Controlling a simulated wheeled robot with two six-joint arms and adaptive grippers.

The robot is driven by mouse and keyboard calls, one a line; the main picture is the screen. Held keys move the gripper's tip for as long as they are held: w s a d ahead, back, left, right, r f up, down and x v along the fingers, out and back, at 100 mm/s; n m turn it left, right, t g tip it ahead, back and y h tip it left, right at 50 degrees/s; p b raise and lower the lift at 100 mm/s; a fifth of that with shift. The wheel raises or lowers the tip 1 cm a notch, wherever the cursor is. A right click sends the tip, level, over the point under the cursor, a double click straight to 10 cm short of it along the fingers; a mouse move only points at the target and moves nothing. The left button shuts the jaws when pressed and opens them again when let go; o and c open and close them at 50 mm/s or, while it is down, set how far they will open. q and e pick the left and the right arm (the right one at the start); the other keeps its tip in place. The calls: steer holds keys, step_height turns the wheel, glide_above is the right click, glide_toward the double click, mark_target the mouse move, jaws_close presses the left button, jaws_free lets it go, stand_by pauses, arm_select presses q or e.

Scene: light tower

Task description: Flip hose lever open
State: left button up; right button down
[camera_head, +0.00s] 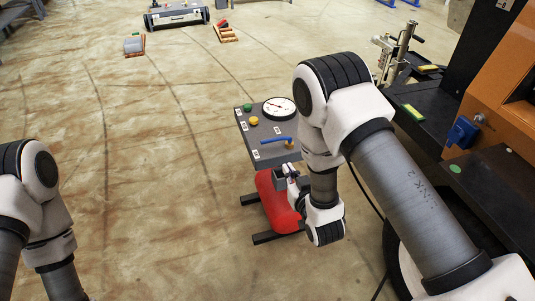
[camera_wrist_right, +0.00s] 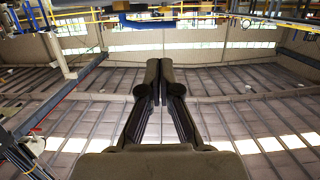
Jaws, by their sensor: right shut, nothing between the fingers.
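The blue lever (camera_head: 276,140) lies across a brass fitting (camera_head: 289,145) near the front edge of a tilted grey panel (camera_head: 246,128). The panel also carries a round white gauge (camera_head: 279,108). My right gripper (camera_head: 281,173) is below the panel's front edge and apart from the lever, partly hidden by my own wrist. In the right wrist view its fingers (camera_wrist_right: 159,72) are shut together with nothing between them, against the roof. A blue shape (camera_wrist_right: 165,20) shows at the top there; I cannot tell what it is. My left gripper is out of view.
A red tank (camera_head: 274,200) on dark feet sits under the panel, close to my right gripper. A green button (camera_head: 247,107) and a yellow button (camera_head: 254,121) are on the panel. An orange and black machine (camera_head: 495,75) stands at the right. Floor left of the panel is clear.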

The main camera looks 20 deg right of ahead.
steer(key=w+f, duration=0.1)
steer(key=w, duration=0.3)
steer(key=w+f+b, duration=0.1)
steer(key=w, duration=0.8)
steer(key=shift+w+a+f, duration=0.2)
steer(key=shift+w+f, duration=0.15)
steer(key=shift+f, duration=0.05)
steer(key=shift+b, duration=0.35)
